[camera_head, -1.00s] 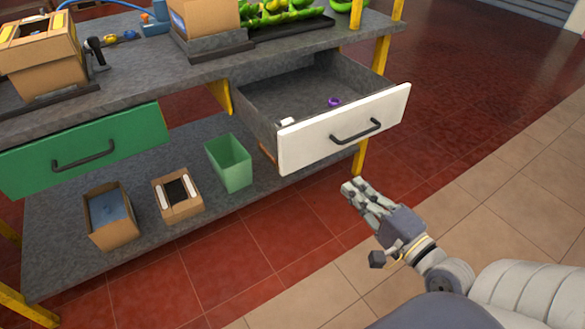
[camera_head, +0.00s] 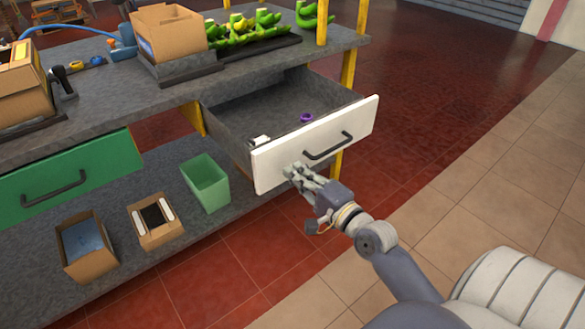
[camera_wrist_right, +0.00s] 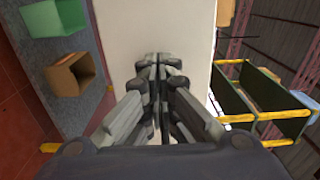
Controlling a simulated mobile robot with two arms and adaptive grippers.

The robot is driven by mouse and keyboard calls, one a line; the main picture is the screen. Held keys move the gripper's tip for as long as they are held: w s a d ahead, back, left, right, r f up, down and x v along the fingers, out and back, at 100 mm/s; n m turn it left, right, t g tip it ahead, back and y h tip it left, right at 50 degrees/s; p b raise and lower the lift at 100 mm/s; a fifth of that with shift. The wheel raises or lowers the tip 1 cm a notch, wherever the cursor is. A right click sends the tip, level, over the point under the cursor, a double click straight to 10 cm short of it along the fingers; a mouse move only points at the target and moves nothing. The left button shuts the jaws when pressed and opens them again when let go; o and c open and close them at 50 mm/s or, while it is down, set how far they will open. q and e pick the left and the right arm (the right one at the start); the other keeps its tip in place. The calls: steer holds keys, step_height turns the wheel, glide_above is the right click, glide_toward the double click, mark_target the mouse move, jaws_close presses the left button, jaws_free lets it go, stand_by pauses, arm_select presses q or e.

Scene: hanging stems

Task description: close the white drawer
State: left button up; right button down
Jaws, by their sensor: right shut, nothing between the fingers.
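The white drawer (camera_head: 277,165) is pulled out from the right side of the grey workbench. Its white front has a dark bar handle (camera_head: 328,146). Inside the open drawer lie a purple ring (camera_head: 306,117) and a small white item (camera_head: 259,141). My right gripper (camera_head: 291,171) is shut and empty, its fingertips at the lower middle of the white front, left of and below the handle. In the right wrist view the shut fingertips (camera_wrist_right: 158,60) point at the white front (camera_wrist_right: 150,25); whether they touch it I cannot tell. My left gripper is not in view.
A shut green drawer (camera_head: 70,178) is at left. On the lower shelf stand a green bin (camera_head: 208,183) and two cardboard boxes (camera_head: 87,248). The bench top (camera_head: 200,88) holds boxes and green stems. The floor to the right is clear.

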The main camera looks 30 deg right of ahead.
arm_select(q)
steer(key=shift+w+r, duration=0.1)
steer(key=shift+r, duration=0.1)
arm_select(e)
steer(key=shift+w, duration=1)
